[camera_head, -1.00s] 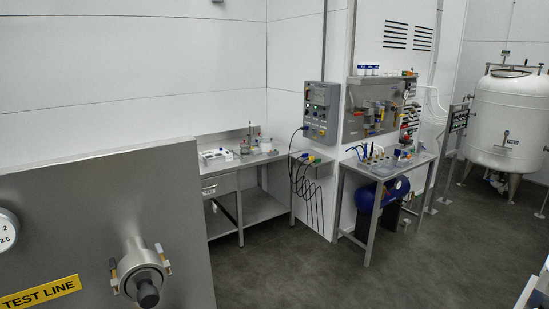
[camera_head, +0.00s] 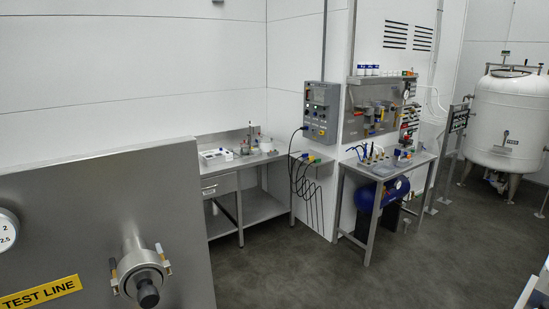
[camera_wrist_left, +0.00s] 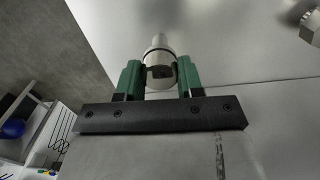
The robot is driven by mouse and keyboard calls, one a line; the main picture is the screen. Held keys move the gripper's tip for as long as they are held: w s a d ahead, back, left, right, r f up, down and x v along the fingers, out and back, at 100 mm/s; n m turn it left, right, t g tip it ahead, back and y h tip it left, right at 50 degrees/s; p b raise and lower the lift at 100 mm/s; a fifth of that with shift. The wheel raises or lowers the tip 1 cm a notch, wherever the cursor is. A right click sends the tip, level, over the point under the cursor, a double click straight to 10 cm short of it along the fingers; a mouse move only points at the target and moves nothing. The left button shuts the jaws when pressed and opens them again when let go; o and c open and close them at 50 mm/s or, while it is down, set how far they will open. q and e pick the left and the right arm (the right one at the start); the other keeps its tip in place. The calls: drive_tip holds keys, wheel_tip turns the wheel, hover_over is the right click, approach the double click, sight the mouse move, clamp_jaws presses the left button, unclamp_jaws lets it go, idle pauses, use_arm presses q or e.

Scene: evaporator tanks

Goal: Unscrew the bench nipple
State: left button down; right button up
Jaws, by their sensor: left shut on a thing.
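In the left wrist view, my left gripper (camera_wrist_left: 159,74) has its two green fingers shut on a short steel cylindrical fitting, which appears to be the bench nipple (camera_wrist_left: 158,48). The fitting has a narrower end pointing away from the gripper and a dark area between the fingers. A grey metal surface lies beyond it, and I cannot tell whether the fitting touches it. Neither gripper shows in the head view, and I cannot make out the nipple there.
A steel panel (camera_head: 90,220) with a TEST LINE label (camera_head: 40,293) and a round clamped fitting (camera_head: 141,270) stands at front left. Behind are a steel bench (camera_head: 265,207), a small worktable (camera_head: 378,172) with a blue tank (camera_head: 370,198), and a white vessel (camera_head: 510,115). The middle floor is clear.

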use_arm(q)
drive_tip(key=n, duration=0.3)
drive_tip(key=shift+s, duration=0.1)
drive_tip(key=shift+d+n, duration=0.1)
drive_tip(key=shift+n, duration=1)
drive_tip(key=n, duration=0.3)
